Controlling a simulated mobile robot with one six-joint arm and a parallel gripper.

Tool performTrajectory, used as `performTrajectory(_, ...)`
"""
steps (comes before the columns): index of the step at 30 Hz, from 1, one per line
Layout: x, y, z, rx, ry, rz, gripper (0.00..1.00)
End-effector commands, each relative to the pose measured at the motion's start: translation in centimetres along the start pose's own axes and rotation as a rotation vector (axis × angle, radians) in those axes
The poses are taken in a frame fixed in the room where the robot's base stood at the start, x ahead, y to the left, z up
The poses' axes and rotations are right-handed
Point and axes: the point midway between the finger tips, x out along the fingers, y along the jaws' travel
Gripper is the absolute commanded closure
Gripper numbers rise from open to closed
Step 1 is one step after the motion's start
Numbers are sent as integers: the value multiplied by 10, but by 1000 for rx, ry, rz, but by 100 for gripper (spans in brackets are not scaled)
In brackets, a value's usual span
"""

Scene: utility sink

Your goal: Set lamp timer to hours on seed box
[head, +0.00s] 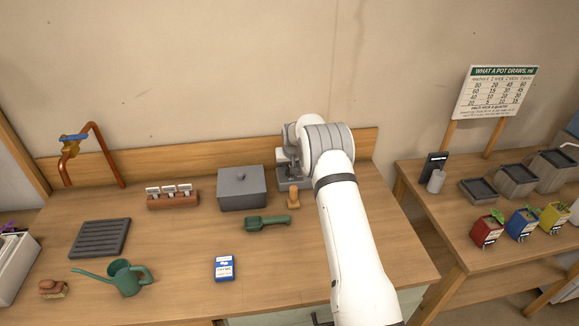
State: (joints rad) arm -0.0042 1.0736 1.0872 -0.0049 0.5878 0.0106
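A small blue and white box (224,268) with print too small to read stands near the front middle of the wooden bench; it looks like the seed box. My gripper (289,165) is at the back of the bench, right of a lidded grey box (242,188). My white arm hides part of it, and I cannot tell whether its fingers are open or shut. A grey block (292,184) sits just below my gripper; it may be the lamp timer, but no dial or setting is readable. I cannot tell whether they touch.
A green scoop (267,222) and small wooden tool (293,195) lie near the lidded box. A labelled rack (172,200), slatted tray (100,238), green watering can (124,278) and brush (53,288) are left.

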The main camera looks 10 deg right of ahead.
Motion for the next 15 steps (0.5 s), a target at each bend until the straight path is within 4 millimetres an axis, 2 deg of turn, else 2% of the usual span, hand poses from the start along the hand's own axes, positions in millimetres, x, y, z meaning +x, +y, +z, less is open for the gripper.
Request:
performTrajectory(2,0,0,0,0,0,0,74)
performTrajectory(11,0,-1,0,-1,0,0,99)
performTrajectory(15,0,-1,0,-1,0,0,100)
